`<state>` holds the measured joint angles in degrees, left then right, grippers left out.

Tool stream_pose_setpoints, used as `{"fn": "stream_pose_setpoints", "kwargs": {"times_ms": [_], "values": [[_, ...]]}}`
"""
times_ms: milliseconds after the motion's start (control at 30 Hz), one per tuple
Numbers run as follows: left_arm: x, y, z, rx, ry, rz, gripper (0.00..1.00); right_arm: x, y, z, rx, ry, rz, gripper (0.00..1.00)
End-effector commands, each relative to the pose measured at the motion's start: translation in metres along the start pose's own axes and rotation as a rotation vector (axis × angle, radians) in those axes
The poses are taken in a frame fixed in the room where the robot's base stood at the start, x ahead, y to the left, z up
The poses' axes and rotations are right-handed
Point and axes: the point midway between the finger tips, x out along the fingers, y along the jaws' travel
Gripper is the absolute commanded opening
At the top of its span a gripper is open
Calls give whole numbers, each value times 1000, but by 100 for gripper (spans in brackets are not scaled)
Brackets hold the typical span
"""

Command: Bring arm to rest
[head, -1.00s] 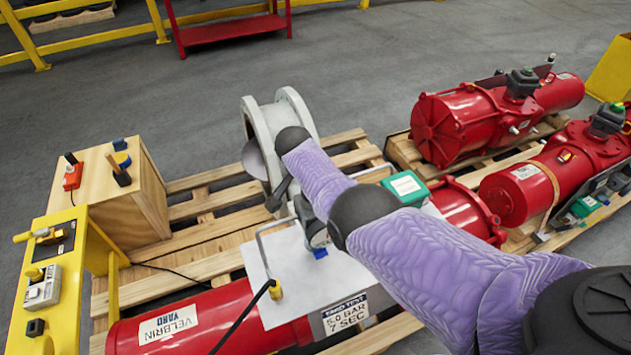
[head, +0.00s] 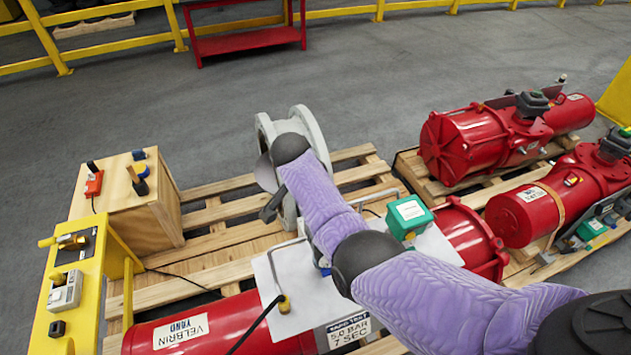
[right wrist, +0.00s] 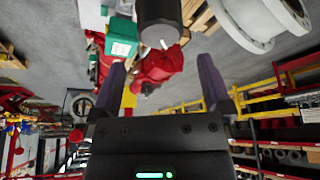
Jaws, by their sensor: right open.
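My right arm (head: 430,295), in a purple padded sleeve with black joints, reaches in from the lower right over the red valve actuator (head: 235,325) on the pallet. Its far black joint (head: 290,148) overlaps the grey ring flange (head: 303,122). In the head view the right gripper is mostly hidden behind the arm; a dark part (head: 270,207) shows beside the flange. In the right wrist view my right gripper (right wrist: 160,80) is open, with nothing between its two fingers. A green box (right wrist: 123,38) and a dark cylinder (right wrist: 159,22) show beyond it. My left gripper is in neither view.
A yellow control stand (head: 85,270) and a wooden box (head: 125,205) with small tools stand at the left. More red actuators (head: 480,140) lie on a pallet at the right. A green-topped box (head: 408,215) sits near the arm. Open grey floor (head: 370,80) lies behind.

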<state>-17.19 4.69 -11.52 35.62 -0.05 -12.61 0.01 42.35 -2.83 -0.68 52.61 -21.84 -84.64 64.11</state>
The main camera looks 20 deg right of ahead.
Motion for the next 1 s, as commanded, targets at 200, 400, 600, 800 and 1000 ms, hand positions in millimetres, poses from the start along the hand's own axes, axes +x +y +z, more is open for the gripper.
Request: {"fn": "stream_pose_setpoints", "kwargs": {"times_ms": [200,400,600,800,1000], "values": [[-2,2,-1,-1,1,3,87,-5,0,0,0,0,0,100],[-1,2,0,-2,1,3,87,-4,0,0,1,0,0,100],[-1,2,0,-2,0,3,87,9,17,13,-75,-13,-12,100],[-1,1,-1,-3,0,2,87,26,96,71,-463,-45,-109,100],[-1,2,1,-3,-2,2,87,5,150,112,-759,-57,-207,100]]}}
